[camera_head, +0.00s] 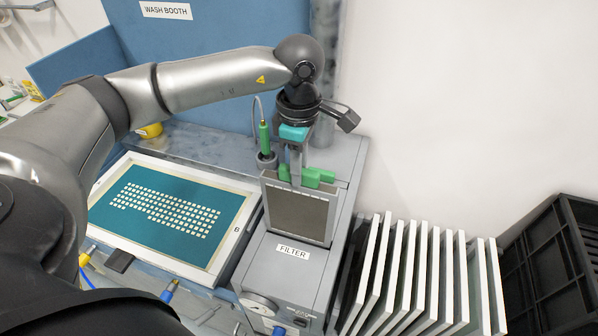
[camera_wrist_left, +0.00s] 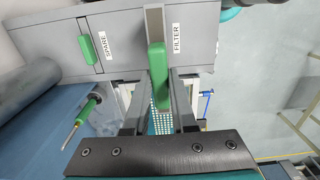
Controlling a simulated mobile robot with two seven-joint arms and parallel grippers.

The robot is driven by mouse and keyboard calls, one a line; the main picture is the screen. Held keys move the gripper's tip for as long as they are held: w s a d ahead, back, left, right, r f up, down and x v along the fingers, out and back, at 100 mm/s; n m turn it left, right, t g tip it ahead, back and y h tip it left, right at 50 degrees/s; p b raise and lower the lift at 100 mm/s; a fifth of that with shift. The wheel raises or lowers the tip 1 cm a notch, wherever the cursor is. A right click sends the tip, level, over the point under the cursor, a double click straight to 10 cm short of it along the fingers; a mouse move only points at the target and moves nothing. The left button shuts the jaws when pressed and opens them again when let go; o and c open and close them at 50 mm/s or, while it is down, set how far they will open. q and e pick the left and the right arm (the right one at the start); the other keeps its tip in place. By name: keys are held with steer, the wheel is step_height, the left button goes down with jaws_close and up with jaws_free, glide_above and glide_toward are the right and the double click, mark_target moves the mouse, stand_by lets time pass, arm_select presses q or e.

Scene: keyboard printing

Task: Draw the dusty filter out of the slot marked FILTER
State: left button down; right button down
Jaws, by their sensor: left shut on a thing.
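The dusty filter (camera_head: 299,216) is an upright grey-framed panel with a brownish mesh face. Much of its face shows above the grey housing marked FILTER (camera_head: 292,252); I cannot tell whether its lower edge is still inside the slot. My left gripper (camera_head: 297,178) is above it, pointing down, shut on its green handle (camera_wrist_left: 157,72). In the left wrist view the handle sits between the two dark fingers, beside the FILTER label (camera_wrist_left: 177,38). Another green handle (camera_wrist_left: 88,48) is by the SPARE label (camera_wrist_left: 108,42). My right gripper is out of view.
A framed teal screen (camera_head: 165,212) with pale key shapes lies left of the housing. A green-handled tool (camera_head: 264,136) stands in a holder behind. Several white-edged frames (camera_head: 410,275) stand in a row at right, near a black crate (camera_head: 560,262). The blue WASH BOOTH panel (camera_head: 215,60) is behind.

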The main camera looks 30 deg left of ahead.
arm_select(q)
steer(key=shift+r, duration=0.6)
